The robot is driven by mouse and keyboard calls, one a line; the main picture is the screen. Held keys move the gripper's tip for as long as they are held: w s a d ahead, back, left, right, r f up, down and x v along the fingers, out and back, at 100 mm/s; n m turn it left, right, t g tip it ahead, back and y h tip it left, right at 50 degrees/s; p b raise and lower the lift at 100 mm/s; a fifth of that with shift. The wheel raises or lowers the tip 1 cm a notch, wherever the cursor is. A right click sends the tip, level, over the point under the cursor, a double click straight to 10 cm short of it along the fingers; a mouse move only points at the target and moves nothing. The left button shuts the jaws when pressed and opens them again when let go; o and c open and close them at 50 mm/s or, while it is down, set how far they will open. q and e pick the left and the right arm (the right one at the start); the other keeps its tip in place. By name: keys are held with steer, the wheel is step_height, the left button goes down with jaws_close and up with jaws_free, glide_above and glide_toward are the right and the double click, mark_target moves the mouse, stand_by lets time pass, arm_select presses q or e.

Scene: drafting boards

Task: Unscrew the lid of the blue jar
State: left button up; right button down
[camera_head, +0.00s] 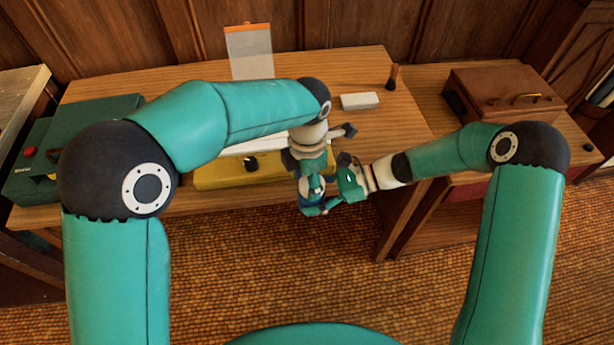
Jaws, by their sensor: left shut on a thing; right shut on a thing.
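The blue jar (310,207) is held in the air in front of the table's front edge, mostly hidden by my grippers. Only small dark blue patches of it show. My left gripper (313,188) points down from above and is shut around the top of the jar, where the lid is; the lid itself is covered by the fingers. My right gripper (333,201) comes in from the right and is shut on the jar's side, below the left one. The two grippers are very close together. I cannot tell whether the lid is loose.
A yellow case (225,175) lies on the wooden table (180,80) behind the grippers. A green box (85,118) is at left, a white block (360,101) and a dark-handled tool (393,77) at right. A brown leather box (500,92) stands farther right. Tiled floor lies below.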

arm_select(q)
steer(key=shift+d+n, duration=0.35)
steer(key=shift+n, duration=0.85)
steer(key=o, duration=1.3)
steer(key=shift+a, duration=0.1)
